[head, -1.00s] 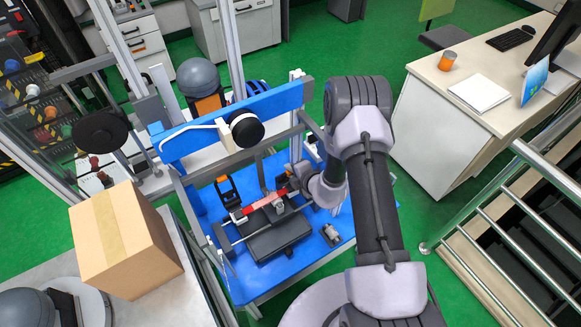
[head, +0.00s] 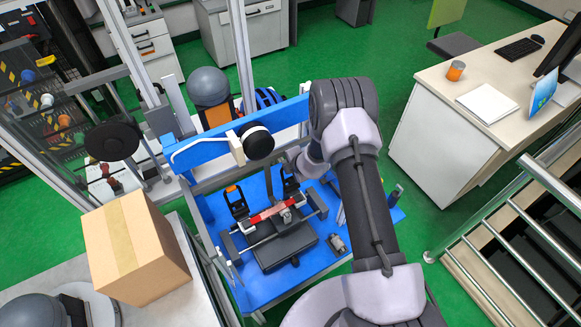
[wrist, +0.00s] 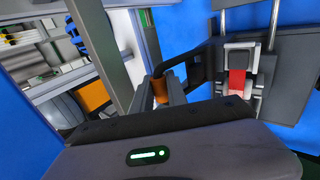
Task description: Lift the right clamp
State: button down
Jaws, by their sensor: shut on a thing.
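The right clamp is a dark bent lever with an orange grip; in the wrist view its lever (wrist: 182,58) runs from the orange grip (wrist: 160,90) toward the fixture. My gripper (wrist: 170,88) is shut on that grip. In the head view the right clamp (head: 289,183) stands partly hidden beside my gripper (head: 292,162). The left clamp (head: 237,204), black with an orange top, stands upright and apart from my gripper. A red bar (head: 270,213) lies across the fixture between the clamps; its end also shows in the wrist view (wrist: 237,82).
A blue crossbeam (head: 210,145) with a black round part passes close left of my arm. The blue table (head: 335,262) carries the dark fixture block (head: 286,246) and a small grey cylinder (head: 337,243). A cardboard box (head: 135,245) stands at left.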

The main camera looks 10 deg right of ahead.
jog(key=shift+w+a, duration=0.15)
jog(key=shift+w, duration=0.15)
jog(key=shift+f, duration=0.1)
jog(key=c, duration=1.6)
grip_release()
jog(key=p+v, duration=0.2)
jog(key=v, duration=1.5)
jog(key=shift+s, duration=0.2)
